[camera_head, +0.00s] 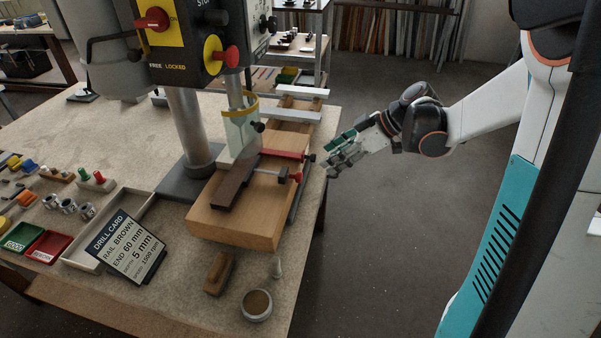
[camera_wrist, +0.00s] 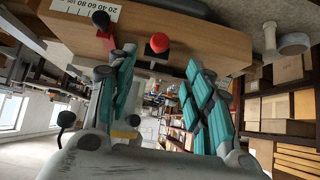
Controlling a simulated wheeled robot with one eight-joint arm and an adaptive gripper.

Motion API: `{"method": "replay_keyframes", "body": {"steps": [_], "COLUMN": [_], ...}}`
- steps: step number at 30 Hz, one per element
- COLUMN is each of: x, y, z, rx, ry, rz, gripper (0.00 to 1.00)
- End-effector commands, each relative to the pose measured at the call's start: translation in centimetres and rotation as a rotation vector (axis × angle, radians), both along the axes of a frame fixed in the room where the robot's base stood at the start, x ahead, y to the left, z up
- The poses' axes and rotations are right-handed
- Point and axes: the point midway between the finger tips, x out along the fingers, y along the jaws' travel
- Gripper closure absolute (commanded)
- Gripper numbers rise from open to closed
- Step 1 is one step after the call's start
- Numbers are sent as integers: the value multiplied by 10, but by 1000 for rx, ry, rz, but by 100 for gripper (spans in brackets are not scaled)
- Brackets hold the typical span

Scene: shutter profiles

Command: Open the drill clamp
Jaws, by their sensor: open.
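The drill clamp sits on the right side of the wooden block (camera_head: 240,220) under the drill press. It shows a grey bar and a red knob (camera_head: 297,177); in the wrist view a red knob (camera_wrist: 160,42) stands out from the block's side. A red bar (camera_head: 283,154) with a black end lies just behind it. The brown rail (camera_head: 235,182) lies on the block, with the clamp's bar reaching toward it. My gripper (camera_head: 333,158) is open and empty, just right of the clamp and apart from it. In the wrist view my teal-padded fingers (camera_wrist: 158,66) spread on either side below the red knob.
The clear drill guard (camera_head: 240,130) stands above the rail. A drill card (camera_head: 125,247), a wooden brush (camera_head: 219,272) and a round tin (camera_head: 257,305) lie at the table's front. Pale profiles (camera_head: 290,115) lie behind. Open floor is right of the table.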

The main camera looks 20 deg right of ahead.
Motion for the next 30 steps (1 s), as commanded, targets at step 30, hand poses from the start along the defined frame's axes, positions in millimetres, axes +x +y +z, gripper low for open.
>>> {"method": "replay_keyframes", "body": {"steps": [30], "x": [42], "y": [73], "z": [-84], "rx": [-1], "ry": [1], "rz": [-3], "gripper": [53]}}
